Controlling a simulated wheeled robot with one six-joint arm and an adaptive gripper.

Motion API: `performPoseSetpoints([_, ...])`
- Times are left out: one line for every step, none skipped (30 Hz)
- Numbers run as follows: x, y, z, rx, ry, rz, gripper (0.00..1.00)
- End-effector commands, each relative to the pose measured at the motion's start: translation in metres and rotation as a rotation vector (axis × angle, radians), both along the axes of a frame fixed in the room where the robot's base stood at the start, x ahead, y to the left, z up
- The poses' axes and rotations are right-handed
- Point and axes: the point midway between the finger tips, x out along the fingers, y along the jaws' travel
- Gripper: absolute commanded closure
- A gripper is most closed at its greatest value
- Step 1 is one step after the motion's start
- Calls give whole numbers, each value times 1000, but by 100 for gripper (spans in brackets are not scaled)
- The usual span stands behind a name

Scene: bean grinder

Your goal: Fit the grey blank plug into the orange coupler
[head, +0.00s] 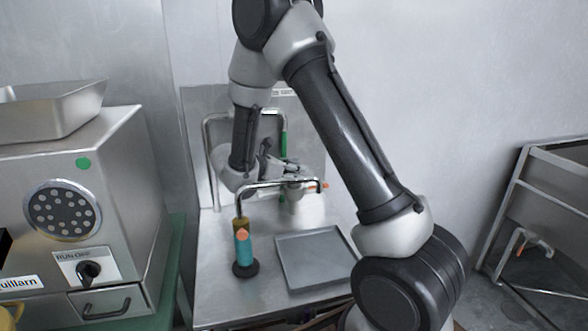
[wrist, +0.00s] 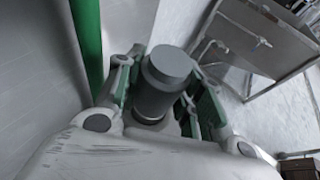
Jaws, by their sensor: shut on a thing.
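The grey blank plug (wrist: 168,72) is a dark grey cylinder between the fingers of my gripper (wrist: 162,92) in the wrist view. My gripper is shut on it, and its round end points away from the palm. In the head view my gripper (head: 270,163) is over the back of the steel bench, behind a bent metal pipe. The plug is too small to tell apart there. A small orange part (head: 313,184) shows near the right end of that pipe, close to my gripper. I cannot tell for sure whether it is the orange coupler.
A teal cylinder (head: 243,252) with an orange spot stands on a dark base at the bench front. A shallow grey tray (head: 316,284) lies to its right. A steel grinder (head: 120,165) stands at left. A metal frame (head: 540,200) stands at right.

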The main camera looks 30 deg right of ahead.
Motion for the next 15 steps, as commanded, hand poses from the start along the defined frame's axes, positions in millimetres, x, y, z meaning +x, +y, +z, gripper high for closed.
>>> performPoseSetpoints([0,0,-1,-1,0,0,100])
performPoseSetpoints([0,0,-2,-1,0,0,100])
performPoseSetpoints([0,0,-3,-1,0,0,100])
performPoseSetpoints([0,0,-3,-1,0,0,100])
performPoseSetpoints([0,0,-4,-1,-1,0,100])
performPoseSetpoints([0,0,-5,-1,-1,0,100])
performPoseSetpoints([0,0,-6,-1,-1,0,100])
performPoseSetpoints([0,0,-6,-1,-1,0,100])
performPoseSetpoints([0,0,-7,-1,-1,0,100])
performPoseSetpoints([0,0,-8,0,-2,-1,100])
performPoseSetpoints([0,0,-8,0,-2,-1,100])
performPoseSetpoints([0,0,-8,0,-2,-1,57])
performPoseSetpoints([0,0,-8,0,-2,-1,52])
performPoseSetpoints([0,0,-8,0,-2,-1,46])
performPoseSetpoints([0,0,-8,0,-2,-1,39])
